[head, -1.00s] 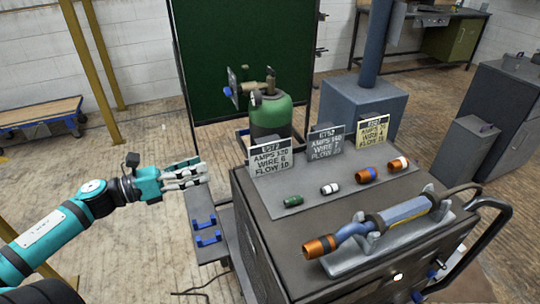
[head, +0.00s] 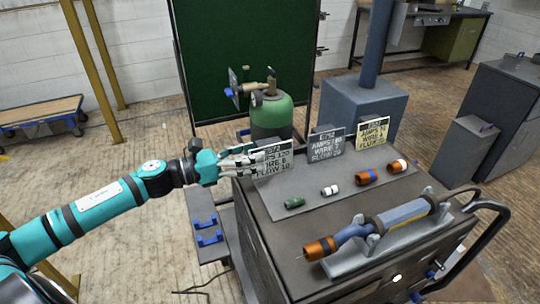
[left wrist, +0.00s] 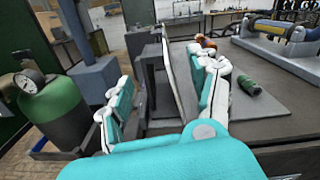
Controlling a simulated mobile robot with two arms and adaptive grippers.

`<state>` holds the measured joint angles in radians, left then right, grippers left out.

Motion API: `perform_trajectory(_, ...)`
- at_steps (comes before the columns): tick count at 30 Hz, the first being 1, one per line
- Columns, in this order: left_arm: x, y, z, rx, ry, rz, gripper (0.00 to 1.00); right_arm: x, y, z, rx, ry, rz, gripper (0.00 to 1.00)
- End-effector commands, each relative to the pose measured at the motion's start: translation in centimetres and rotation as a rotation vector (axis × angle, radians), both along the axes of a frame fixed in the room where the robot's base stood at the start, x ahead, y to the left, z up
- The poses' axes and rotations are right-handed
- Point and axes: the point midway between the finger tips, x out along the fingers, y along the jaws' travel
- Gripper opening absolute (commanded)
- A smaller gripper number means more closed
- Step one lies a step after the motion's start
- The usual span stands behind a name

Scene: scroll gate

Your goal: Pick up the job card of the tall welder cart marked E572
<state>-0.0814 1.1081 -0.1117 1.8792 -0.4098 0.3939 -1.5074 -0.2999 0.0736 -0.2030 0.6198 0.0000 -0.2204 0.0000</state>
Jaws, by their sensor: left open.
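The E572 job card (head: 280,158) stands upright at the left of a row of three cards on the cart top (head: 262,208). In the head view my left gripper (head: 254,162) is at the card's left edge, and its fingers cover part of the lettering. The gripper is open. In the left wrist view one finger (left wrist: 118,108) is on the left and the other (left wrist: 212,85) on the right, with the thin card (left wrist: 172,70) seen nearly edge-on between them. I cannot tell whether either finger touches it. My right gripper is not in view.
The middle card (head: 326,145) and the right card (head: 370,131) stand farther along the row. Several small coloured nozzles (head: 294,203) lie in front. A torch (head: 400,214) rests on a grey cradle. A green gas cylinder (head: 271,115) stands behind the E572 card.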

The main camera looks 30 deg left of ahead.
Motion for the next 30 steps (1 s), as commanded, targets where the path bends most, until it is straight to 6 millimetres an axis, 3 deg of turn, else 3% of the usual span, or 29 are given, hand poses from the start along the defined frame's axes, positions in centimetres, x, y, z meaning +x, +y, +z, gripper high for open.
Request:
perform_trajectory(8,1.0,-0.7,0.3,-0.002,-0.001,0.001,0.62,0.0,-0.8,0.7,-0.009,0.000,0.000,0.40)
perform_trajectory(19,4.4,-3.1,0.8,-0.003,0.000,0.001,0.62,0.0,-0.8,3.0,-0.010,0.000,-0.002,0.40)
perform_trajectory(29,4.7,-3.5,0.4,0.000,0.002,0.001,0.62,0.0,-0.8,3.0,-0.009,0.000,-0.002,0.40)
perform_trajectory(30,4.7,-3.4,0.4,0.000,0.002,0.001,0.57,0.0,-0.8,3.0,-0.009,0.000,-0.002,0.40)
